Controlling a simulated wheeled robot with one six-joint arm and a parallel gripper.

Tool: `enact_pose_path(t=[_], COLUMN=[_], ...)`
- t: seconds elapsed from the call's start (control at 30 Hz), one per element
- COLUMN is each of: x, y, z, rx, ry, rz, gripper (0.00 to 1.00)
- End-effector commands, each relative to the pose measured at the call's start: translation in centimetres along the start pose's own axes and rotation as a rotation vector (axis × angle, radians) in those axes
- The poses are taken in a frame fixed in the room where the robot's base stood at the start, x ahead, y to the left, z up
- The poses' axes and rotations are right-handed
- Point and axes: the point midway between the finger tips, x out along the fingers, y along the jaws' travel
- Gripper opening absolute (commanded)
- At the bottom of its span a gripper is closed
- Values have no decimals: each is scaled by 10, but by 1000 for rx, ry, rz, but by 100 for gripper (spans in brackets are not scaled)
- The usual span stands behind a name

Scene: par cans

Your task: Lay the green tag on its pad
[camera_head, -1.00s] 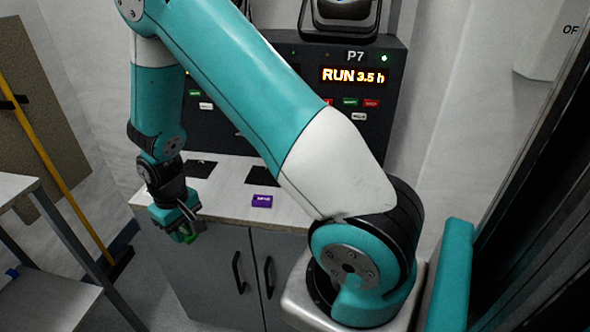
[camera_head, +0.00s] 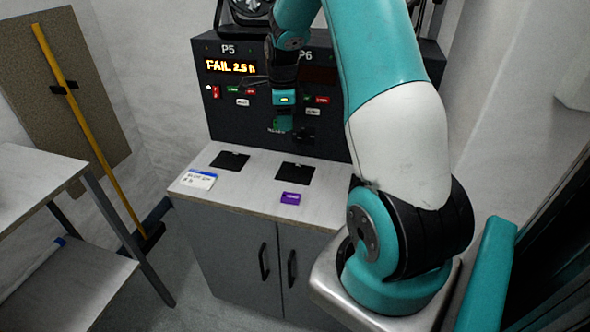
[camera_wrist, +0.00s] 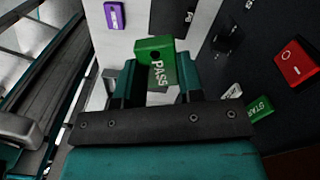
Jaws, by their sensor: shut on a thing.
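My gripper (camera_head: 283,124) is shut on the green tag (camera_wrist: 154,55), marked PASS, which stands out between the fingertips in the wrist view. In the head view the gripper is above the back of the counter, in front of the dark panel; the tag is too small there to make out clearly. Black square pads lie on the counter: a left one (camera_head: 229,160) and a middle one (camera_head: 295,173). A further dark patch to the right is mostly hidden by my arm. In the wrist view a black pad (camera_wrist: 168,16) shows beyond the tag. I cannot tell which pad is the tag's.
A purple tag (camera_head: 291,198) lies near the counter's front edge. A white card with a blue edge (camera_head: 197,180) lies at its left end. The button panel (camera_head: 235,120) rises behind the counter, close to my gripper. A grey table (camera_head: 45,165) stands at the left.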

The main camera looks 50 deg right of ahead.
Motion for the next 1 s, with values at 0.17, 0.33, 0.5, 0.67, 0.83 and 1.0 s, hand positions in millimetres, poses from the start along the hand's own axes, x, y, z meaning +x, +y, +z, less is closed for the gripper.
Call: enact_pose_path(t=[0.17,0.33,0.5,0.67,0.83,1.0], x=[-22,-19,20,66,108,132], y=[-11,-13,-12,-11,-12,-13], z=[-26,-34,-34,-34,-33,-33], rx=[259,348,351,349,348,348], ry=[0,2,4,3,2,1], rz=[0,5,10,9,6,2], gripper=[13,13,13,13,13,13])
